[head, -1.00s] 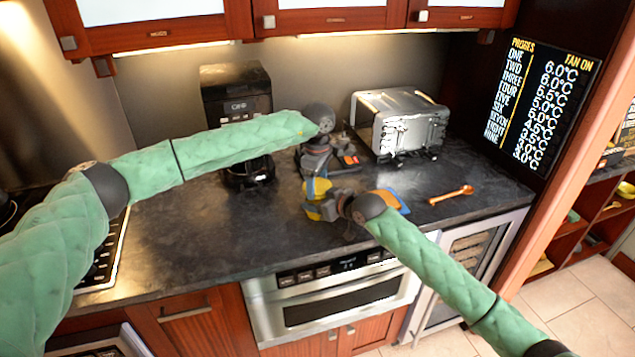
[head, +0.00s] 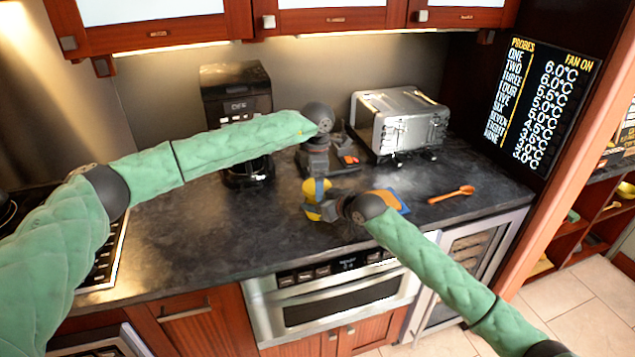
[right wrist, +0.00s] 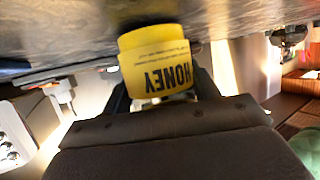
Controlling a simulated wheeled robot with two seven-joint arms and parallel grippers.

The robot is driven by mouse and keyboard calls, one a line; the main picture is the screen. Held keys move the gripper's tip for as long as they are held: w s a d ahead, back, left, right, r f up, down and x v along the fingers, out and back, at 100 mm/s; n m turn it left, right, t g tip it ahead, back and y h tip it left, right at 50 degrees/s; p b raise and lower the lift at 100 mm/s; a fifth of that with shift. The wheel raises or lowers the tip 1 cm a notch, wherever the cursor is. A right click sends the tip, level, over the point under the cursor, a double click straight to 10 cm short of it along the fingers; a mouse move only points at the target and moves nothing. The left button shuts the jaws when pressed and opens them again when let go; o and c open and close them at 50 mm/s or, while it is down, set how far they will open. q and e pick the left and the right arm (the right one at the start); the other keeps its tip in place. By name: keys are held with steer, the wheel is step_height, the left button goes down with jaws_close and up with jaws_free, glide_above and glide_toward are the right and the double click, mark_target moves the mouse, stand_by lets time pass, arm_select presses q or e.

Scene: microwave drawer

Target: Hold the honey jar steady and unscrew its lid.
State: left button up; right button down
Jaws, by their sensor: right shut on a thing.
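The yellow honey jar (head: 312,213) stands on the counter near its front edge, in the middle of the head view. It also shows in the right wrist view (right wrist: 157,68), upside down, with HONEY on its label. My right gripper (head: 332,208) is shut on the jar from the right side. My left gripper (head: 318,176) points down right over the jar's top. Whether its fingers touch the lid, and how far they are apart, is too small to tell. A narrow blue part shows between the left gripper and the yellow body; I cannot tell if it is the lid.
A blue and orange flat item (head: 391,201) lies right of the jar, partly behind my right arm. An orange spoon (head: 452,195) lies farther right. A steel toaster (head: 400,122) and a black coffee maker (head: 236,95) stand at the back. The counter's left front (head: 190,245) is clear.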

arm_select(q)
steer(key=shift+s+d, duration=0.2)
steer(key=shift+s, duration=0.05)
arm_select(e)
steer(key=shift+w+d, duration=0.1)
steer(key=shift+w, duration=0.05)
arm_select(q)
steer(key=shift+r, duration=0.4)
step_height(320, 180, up, 4)
steer(key=shift+f, duration=0.2)
steer(key=shift+r, duration=0.2)
steer(key=shift+c, duration=1)
steer(key=shift+w+r+m, duration=0.1)
steer(key=shift+r+m, duration=1)
steer(key=shift+r, duration=0.35)
steer(key=shift+f, duration=3.9)
steer(key=shift+c, duration=0.4)
